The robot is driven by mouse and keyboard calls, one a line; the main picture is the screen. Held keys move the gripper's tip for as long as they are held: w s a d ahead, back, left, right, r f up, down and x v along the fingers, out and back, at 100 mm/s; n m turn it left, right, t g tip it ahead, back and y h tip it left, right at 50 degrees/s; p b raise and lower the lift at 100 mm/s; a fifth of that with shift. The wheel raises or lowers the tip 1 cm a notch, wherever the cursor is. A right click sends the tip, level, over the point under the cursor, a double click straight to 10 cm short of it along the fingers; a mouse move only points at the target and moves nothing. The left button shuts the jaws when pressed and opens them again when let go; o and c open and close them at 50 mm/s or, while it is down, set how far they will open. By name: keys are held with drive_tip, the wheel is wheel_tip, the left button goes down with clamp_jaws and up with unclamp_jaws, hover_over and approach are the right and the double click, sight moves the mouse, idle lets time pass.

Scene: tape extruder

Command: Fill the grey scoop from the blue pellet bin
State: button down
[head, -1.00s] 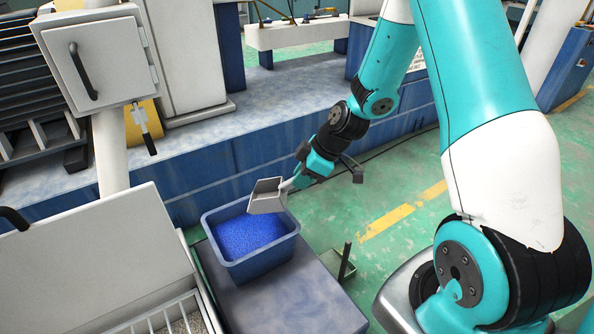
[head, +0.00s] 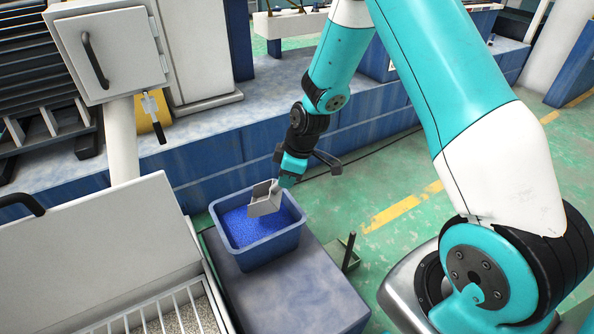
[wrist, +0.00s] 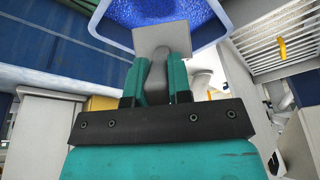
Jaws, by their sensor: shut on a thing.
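The blue pellet bin (head: 262,255) stands on a grey-blue stand and holds blue pellets (head: 243,228). My gripper (head: 287,180) is at the bin's back right and is shut on the handle of the grey scoop. In the wrist view, my gripper (wrist: 159,82) grips the handle, and the scoop (wrist: 166,37) reaches over the bin (wrist: 112,22). The scoop's contents are hidden there.
The bin rests on a stand (head: 290,295). At left is a white hopper (head: 95,250) with its lid raised and a grate over pale pellets. A dark upright post (head: 349,252) stands right of the stand. A long blue machine base (head: 215,160) runs behind.

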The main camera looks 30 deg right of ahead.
sight(277, 193)
drive_tip(key=shift+w+a+b+x, duration=0.15)
drive_tip(key=shift+b+x, duration=0.7)
drive_tip(key=shift+x, duration=0.65)
drive_tip(key=shift+w+a+b+x, duration=0.1)
drive_tip(key=shift+b+x, duration=0.7)
drive_tip(key=shift+x, duration=0.7)
drive_tip(key=shift+w+a+b+x, duration=0.15)
drive_tip(key=shift+b+x, duration=0.7)
drive_tip(key=shift+x, duration=0.65)
drive_tip(key=shift+r, duration=0.15)
drive_tip(key=s+d+y+b, duration=0.1)
drive_tip(key=s+d+t+y+b, duration=0.1)
drive_tip(key=shift+d+t+b, duration=0.3)
drive_tip(key=shift+d+b, duration=0.05)
drive_tip(key=shift+d, duration=0.05)
drive_tip(key=shift+s+d+r, duration=0.1)
drive_tip(key=shift+s+d+r+t+y, duration=0.25)
drive_tip(key=shift+d+r+y, duration=0.1)
drive_tip(key=shift+r, duration=0.25)
drive_tip(key=shift+s+d+r+t+y, duration=0.15)
drive_tip(key=shift+s+d+r+y, duration=0.15)
drive_tip(key=shift+r, duration=0.4)
